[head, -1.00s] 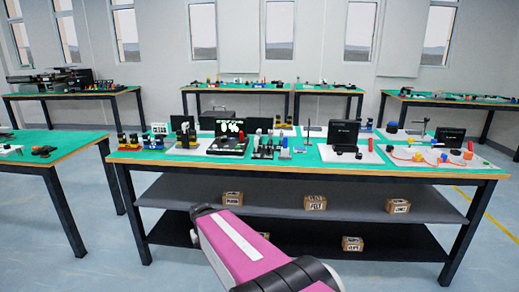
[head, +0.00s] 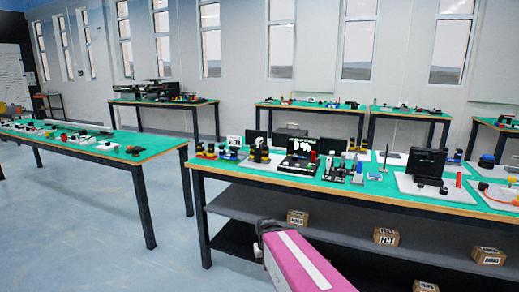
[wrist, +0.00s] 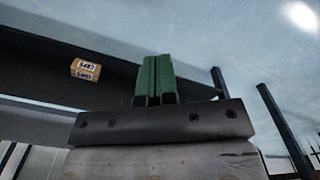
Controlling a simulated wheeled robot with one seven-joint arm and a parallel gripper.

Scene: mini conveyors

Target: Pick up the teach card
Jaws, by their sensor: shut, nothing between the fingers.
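My gripper (wrist: 154,78) shows in the wrist view with its green fingers pressed together and nothing between them. It is near the dark lower shelf of a table. In the head view only part of my pink arm shows, at the bottom; the gripper is out of that picture. A small white card with dark marks (head: 234,140) stands at the back left of the middle table, but it is too small to read. I cannot tell whether it is the teach card.
The middle table (head: 270,178) has a green top crowded with devices and black screens. Boxes, one of them a cardboard box (head: 297,217), sit on its shelves. Another long table (head: 100,150) stands at the left. Open blue floor (head: 100,220) lies between and before them.

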